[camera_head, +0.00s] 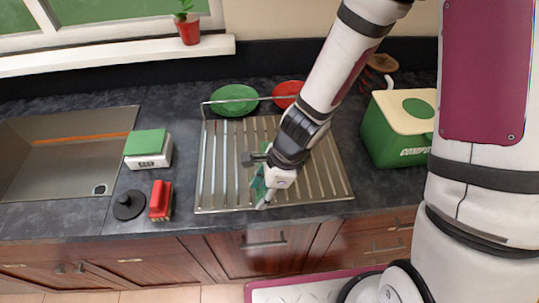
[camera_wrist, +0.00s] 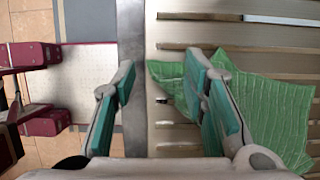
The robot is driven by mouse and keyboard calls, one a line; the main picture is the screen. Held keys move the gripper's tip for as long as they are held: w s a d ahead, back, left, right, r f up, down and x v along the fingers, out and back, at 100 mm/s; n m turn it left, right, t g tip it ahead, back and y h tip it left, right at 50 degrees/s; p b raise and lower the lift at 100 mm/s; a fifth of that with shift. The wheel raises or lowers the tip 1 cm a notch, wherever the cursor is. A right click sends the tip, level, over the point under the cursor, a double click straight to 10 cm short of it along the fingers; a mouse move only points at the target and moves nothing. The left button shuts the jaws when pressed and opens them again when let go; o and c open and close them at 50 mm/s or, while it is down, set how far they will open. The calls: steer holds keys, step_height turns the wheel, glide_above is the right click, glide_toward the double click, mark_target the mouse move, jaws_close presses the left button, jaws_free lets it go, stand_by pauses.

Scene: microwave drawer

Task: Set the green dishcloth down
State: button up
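The green dishcloth (camera_wrist: 272,112) lies spread and slightly wrinkled over the metal slats of the drying rack (camera_head: 225,150), seen on the right of the wrist view. In the head view it is mostly hidden by my arm. In the head view, my gripper (camera_head: 262,198) is low over the front middle of the rack.
A green plate (camera_head: 234,100) and a red plate (camera_head: 287,93) are at the rack's back. A green compost bin (camera_head: 385,140) stands right. A scale (camera_head: 148,160), a red brush (camera_head: 160,200), a black lid-like disc (camera_head: 128,205) and the sink (camera_head: 60,165) are left.

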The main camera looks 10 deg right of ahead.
steer(key=shift+s+a+r+p, duration=0.1)
steer(key=shift+s+r+p, duration=0.15)
steer(key=shift+r+p, duration=0.25)
steer(key=shift+s+a+r+p, duration=0.1)
steer(key=shift+s+r+p, duration=0.15)
steer(key=shift+r+p, duration=0.25)
steer(key=s+r+p, duration=0.3)
steer(key=r+p, duration=0.2)
steer(key=r, duration=0.3)
steer(key=shift+a, duration=0.4)
